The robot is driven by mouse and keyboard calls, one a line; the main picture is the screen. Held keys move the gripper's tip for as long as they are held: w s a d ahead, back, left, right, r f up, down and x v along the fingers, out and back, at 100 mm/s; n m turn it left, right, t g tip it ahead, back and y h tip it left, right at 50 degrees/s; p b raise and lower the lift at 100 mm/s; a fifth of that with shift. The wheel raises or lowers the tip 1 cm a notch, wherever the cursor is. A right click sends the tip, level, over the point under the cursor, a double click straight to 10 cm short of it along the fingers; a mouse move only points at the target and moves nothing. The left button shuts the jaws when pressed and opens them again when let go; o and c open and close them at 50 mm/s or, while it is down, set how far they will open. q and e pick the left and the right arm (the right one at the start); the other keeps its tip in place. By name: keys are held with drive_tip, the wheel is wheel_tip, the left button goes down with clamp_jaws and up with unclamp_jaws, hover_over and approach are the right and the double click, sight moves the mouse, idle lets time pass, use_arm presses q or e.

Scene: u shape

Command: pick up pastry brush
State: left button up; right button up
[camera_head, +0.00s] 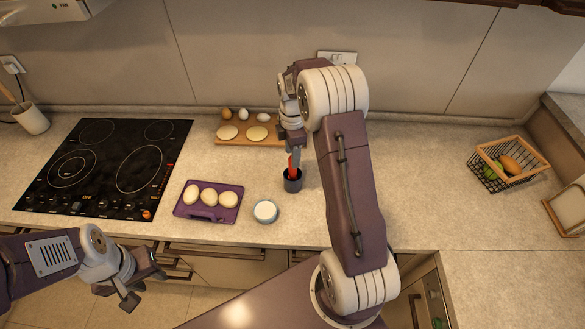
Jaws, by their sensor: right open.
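The pastry brush (291,163), seen as a red upright piece, stands in a small dark cup (292,184) on the counter. My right gripper (291,146) reaches down from above at the top of the brush. It is open, and part of the brush is hidden by it. I cannot tell whether the fingers touch the brush. My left gripper (144,289) is low at the left, in front of the counter edge, with its fingers apart and empty.
Behind is a wooden egg board (233,142). A black cooktop (105,168) lies left, a wire basket (487,178) right. Counter between my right arm and the basket is clear.

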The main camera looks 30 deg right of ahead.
sight(293, 172)
drive_tip(key=shift+f, duration=0.15)
drive_tip(key=shift+s+f, duration=0.1)
drive_tip(key=shift+f, duration=0.05)
drive_tip(key=f, duration=0.1)
drive_tip(key=f+p, duration=0.1)
drive_tip(key=f, duration=0.2)
drive_tip(key=shift+s+a+p, duration=0.1)
drive_tip(key=shift+s+p, duration=0.15)
drive_tip(key=shift+p, duration=0.1)
drive_tip(key=shift+w+f, duration=0.25)
drive_tip(key=shift+f, duration=0.1)
drive_tip(key=shift+s+r, duration=0.1)
drive_tip(key=shift+s, duration=0.05)
clamp_jaws()
